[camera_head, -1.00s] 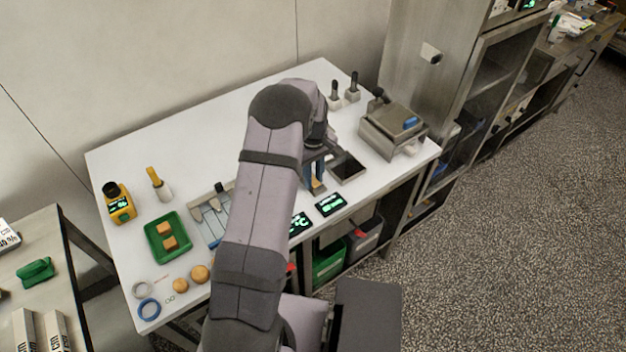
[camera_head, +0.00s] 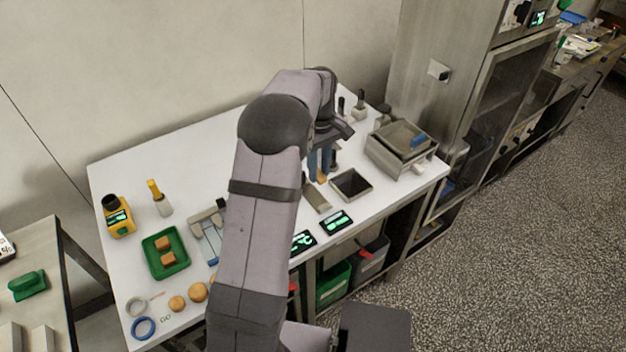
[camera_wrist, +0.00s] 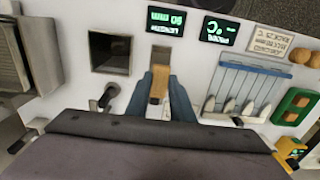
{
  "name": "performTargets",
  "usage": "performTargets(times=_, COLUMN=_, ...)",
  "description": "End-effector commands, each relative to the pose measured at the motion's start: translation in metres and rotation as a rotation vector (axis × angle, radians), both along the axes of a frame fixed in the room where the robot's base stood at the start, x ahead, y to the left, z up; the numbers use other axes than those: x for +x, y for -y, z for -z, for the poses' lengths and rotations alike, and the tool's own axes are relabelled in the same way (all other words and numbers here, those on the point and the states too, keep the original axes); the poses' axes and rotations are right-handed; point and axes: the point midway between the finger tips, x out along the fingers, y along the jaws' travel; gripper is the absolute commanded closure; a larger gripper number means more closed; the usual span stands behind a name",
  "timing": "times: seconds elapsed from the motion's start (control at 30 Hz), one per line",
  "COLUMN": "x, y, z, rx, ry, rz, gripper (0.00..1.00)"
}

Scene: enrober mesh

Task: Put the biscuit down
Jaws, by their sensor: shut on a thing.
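My gripper (camera_head: 321,170) has blue fingers and is shut on a tan biscuit (camera_head: 321,178), which hangs low between the fingertips. In the wrist view the gripper (camera_wrist: 162,84) holds the biscuit (camera_wrist: 158,88) lengthwise. A narrow metal strip (camera_head: 316,197) lies in front of it on the bench, and in the wrist view the strip (camera_wrist: 160,56) is just beyond the biscuit's end. Whether the biscuit touches the strip or the bench cannot be told.
A square, dark-bottomed metal pan (camera_head: 351,185) is right of the strip. A metal machine (camera_head: 400,148) stands further right. Two lit displays (camera_head: 336,222) line the front edge. A green tray (camera_head: 183,262) with two tan blocks is at left, near a blue-barred rack (camera_wrist: 247,87).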

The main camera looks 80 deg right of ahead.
Motion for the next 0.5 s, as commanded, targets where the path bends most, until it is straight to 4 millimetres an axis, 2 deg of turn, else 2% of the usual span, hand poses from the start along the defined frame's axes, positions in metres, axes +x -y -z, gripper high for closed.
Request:
performTargets(times=0.17, x=0.003, y=0.0, z=-0.001, rx=0.0, ry=0.0, rz=-0.005, gripper=0.91)
performTargets(times=0.27, x=0.013, y=0.0, z=0.0, rx=0.0, ry=0.0, rz=-0.025, gripper=0.91)
performTargets(times=0.37, x=0.031, y=0.001, z=-0.004, rx=-0.003, ry=0.0, rz=-0.062, gripper=0.91)
performTargets(times=0.5, x=0.068, y=0.003, z=-0.022, rx=-0.005, ry=0.001, rz=-0.134, gripper=0.91)
